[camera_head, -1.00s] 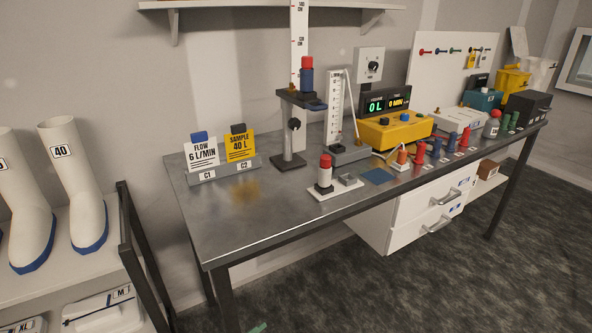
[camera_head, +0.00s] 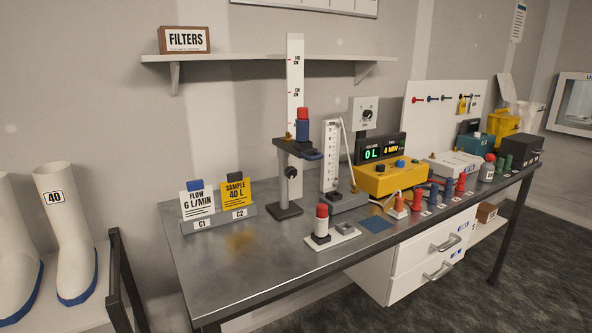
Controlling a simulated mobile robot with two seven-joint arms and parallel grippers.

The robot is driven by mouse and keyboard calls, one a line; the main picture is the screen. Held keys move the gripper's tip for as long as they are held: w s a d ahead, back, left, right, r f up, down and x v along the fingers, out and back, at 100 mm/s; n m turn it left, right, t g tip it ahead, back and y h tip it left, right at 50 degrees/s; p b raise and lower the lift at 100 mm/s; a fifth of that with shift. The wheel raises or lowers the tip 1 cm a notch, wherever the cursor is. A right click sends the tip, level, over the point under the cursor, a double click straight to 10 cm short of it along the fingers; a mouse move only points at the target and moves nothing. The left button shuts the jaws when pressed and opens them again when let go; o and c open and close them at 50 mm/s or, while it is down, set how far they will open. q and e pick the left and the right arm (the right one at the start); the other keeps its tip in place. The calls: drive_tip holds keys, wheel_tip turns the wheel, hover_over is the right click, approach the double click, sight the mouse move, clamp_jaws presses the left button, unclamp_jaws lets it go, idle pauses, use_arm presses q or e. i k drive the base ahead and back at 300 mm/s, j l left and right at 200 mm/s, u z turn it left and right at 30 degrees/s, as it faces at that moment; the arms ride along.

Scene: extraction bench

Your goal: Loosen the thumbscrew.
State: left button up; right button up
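A dark stand (camera_head: 285,210) with a grey post is on the metal bench, left of its middle. A small dark knob (camera_head: 291,172) sticks out at the post, below the platform; it looks like the thumbscrew, but its thread and tightness are too small to tell. The platform (camera_head: 292,147) carries an upright blue cartridge (camera_head: 303,131) with a red top, and a blue handle-like piece (camera_head: 313,156) reaches out to its right. A tall white scale (camera_head: 295,70) rises behind. Neither of my grippers is in view.
Cards reading flow 6 L/min (camera_head: 198,205) and sample 40 L (camera_head: 236,194) stand left of the stand. A red-topped cartridge (camera_head: 321,222) stands on a white plate in front. A yellow pump unit (camera_head: 392,179) is to the right. The bench's front left (camera_head: 225,275) is clear.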

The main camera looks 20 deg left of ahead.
sight(290, 172)
drive_tip(key=i, duration=1.1)
drive_tip(key=u, duration=0.6)
drive_tip(key=i, duration=0.05)
